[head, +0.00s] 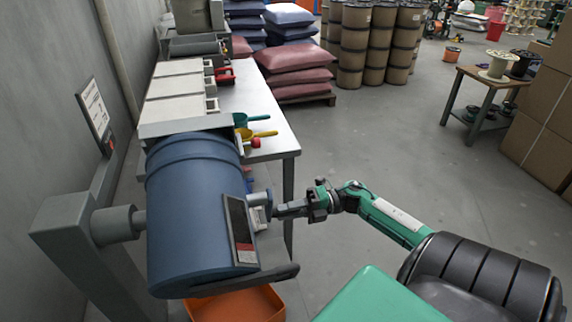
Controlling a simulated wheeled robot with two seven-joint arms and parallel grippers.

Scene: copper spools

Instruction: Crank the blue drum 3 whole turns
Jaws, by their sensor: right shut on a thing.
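The blue drum (190,220) lies tilted on its side at the left, carried by a grey post and axle (118,225). A dark panel with a red and white patch (241,232) is on its right side, and a dark bar (245,282) runs along its lower front edge. My right gripper (277,211) reaches in from the right and is shut on a light grey handle-like piece (259,212) beside the drum. The fingertips are small, and their exact contact is hard to see. My left gripper is not in view.
An orange bin (240,304) sits under the drum. A bench (270,125) with grey lidded bins, a green scoop (240,119) and a yellow scoop (255,135) stands behind it. Cardboard boxes (540,115) stand at the right. The floor between is clear.

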